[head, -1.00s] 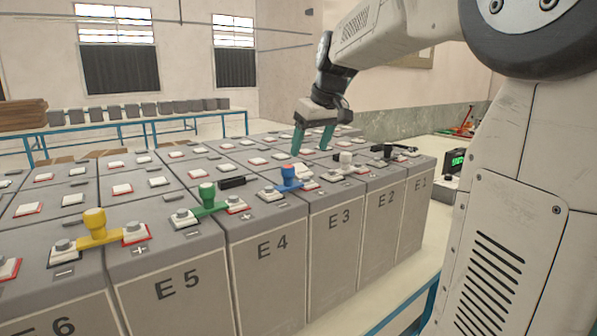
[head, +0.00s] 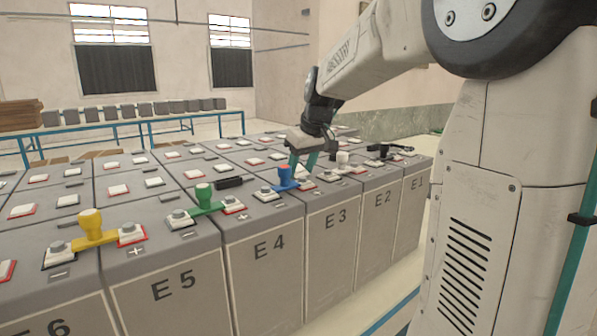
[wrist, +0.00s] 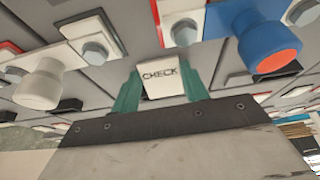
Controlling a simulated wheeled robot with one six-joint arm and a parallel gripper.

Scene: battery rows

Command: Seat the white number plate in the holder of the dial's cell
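My gripper (head: 303,162) is low over the near row by cell E3, its teal fingers either side of a small white plate. In the wrist view the fingers (wrist: 164,84) sit close against both sides of this white plate (wrist: 162,79), which reads CHECK. No number shows on it. I cannot tell whether it is clear of the surface below. A black block (head: 229,183) lies on top of cell E4; I cannot tell if it is a holder. No dial can be made out now.
Blue (head: 285,178), green (head: 204,196), yellow (head: 92,226) and white (head: 343,159) knobbed links stand along the near row. In the wrist view, the blue link (wrist: 260,40) and white knob (wrist: 40,85) flank my gripper. A bench (head: 120,124) stands behind.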

